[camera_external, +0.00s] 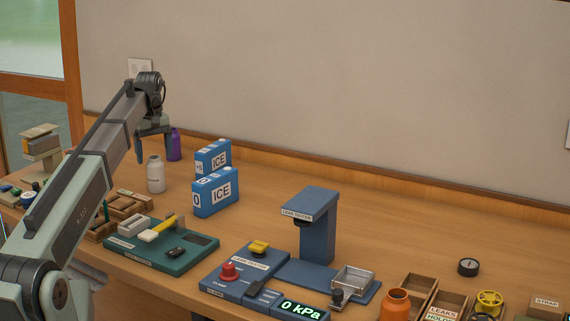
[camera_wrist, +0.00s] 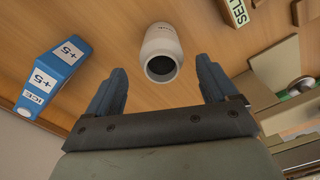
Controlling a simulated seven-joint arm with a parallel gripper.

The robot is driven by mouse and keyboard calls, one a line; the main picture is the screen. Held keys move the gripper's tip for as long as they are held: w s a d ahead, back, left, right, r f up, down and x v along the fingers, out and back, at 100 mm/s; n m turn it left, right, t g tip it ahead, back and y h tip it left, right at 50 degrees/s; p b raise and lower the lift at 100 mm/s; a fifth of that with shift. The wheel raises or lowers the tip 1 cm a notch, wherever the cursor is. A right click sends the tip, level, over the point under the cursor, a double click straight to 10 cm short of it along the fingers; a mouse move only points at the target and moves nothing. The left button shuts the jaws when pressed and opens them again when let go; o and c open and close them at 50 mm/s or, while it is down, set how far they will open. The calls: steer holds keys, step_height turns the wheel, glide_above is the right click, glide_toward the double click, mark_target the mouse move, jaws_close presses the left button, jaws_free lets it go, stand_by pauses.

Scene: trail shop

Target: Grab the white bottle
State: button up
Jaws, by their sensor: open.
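The white bottle (camera_external: 156,175) stands upright on the wooden table at the left in the external view, with a dark open mouth. In the wrist view the white bottle (camera_wrist: 161,50) lies ahead of the fingertips, between their lines, with its mouth facing the camera. My gripper (camera_external: 154,148) is above the bottle in the external view, pointing down. In the wrist view my gripper (camera_wrist: 160,82) has its two fingers wide apart with nothing between them. The fingers look apart from the bottle.
Two blue ICE boxes (camera_external: 216,192) stand right of the bottle; one also shows in the wrist view (camera_wrist: 52,75). A purple bottle (camera_external: 174,145) stands behind. Wooden trays (camera_external: 124,208) and a green tool board (camera_external: 190,258) lie in front. The blue leak tester (camera_external: 318,232) stands farther right.

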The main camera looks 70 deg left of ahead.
mark_target(156, 171)
steer(key=shift+d+f, duration=0.15)
steer(key=shift+f, duration=1.45)
steer(key=shift+d+f, duration=0.15)
steer(key=shift+f, duration=1.45)
steer(key=c, duration=1.3)
steer(key=shift+o, duration=0.2)
steer(key=shift+r, duration=0.1)
